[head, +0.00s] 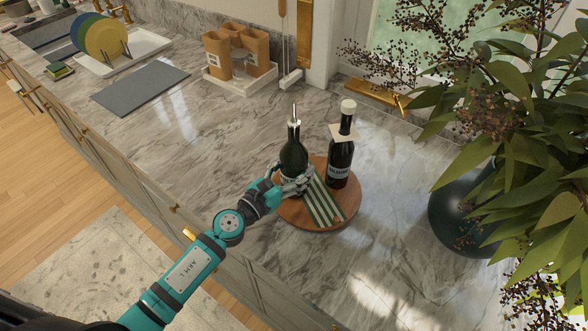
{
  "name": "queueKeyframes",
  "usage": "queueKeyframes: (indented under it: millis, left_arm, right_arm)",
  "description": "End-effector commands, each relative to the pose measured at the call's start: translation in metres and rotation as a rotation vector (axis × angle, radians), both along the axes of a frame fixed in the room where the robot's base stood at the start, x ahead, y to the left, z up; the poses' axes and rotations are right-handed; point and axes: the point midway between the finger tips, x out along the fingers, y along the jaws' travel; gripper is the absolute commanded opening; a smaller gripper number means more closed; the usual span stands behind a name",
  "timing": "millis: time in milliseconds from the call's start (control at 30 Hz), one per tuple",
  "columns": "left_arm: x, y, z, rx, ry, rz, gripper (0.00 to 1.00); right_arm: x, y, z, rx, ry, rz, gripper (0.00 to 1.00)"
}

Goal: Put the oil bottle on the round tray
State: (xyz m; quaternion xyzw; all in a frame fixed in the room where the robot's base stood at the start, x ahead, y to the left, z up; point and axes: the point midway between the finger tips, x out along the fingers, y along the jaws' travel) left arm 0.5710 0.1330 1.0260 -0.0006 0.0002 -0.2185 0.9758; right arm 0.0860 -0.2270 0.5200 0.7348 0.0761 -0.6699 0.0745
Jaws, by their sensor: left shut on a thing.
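The oil bottle (293,154), dark green with a metal pourer, is upright at the back left part of the round wooden tray (294,217). My left gripper (300,184) is shut on the lower part of this bottle, coming from the front left. The gripper hides the bottle's base, so I cannot tell whether it touches the tray. A second dark bottle (340,160) with a white cap and a paper collar stands on the tray's right side. A green-and-white striped cloth (326,200) lies on the tray. My right gripper is not in view.
A dark vase (462,222) with leafy branches (500,150) fills the right side and overhangs the counter. A white tray with brown containers (240,82), a grey mat (140,89) and a plate rack (103,50) are farther back. The marble counter left of the tray is clear.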

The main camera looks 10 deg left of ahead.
Motion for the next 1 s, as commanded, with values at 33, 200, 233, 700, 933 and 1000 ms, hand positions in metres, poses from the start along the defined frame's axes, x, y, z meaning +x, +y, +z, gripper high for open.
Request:
queueKeyframes:
  millis: [33, 200, 233, 700, 933, 1000]
  left_arm:
    - [0.001, 0.0, 0.001, -0.001, -0.005, 0.0, 0.05]
    - [0.0, 0.0, -0.003, 0.0, 0.0, -0.001, 0.74]
    - [0.0, 0.0, -0.003, 0.0, 0.0, -0.001, 0.78]
    - [-0.005, 0.002, -0.001, 0.001, 0.002, 0.0, 0.87]
    - [-0.046, 0.022, -0.005, 0.003, 0.003, -0.001, 0.87]
    - [-0.061, 0.028, -0.004, 0.003, 0.003, -0.002, 0.87]
  right_arm:
    - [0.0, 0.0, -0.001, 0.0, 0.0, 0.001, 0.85]
    - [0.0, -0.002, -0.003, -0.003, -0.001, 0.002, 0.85]
    - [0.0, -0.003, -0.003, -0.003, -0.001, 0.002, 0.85]
    - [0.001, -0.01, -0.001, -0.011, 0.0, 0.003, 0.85]
    - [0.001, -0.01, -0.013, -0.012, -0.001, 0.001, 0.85]
    - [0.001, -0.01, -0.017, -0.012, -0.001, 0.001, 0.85]
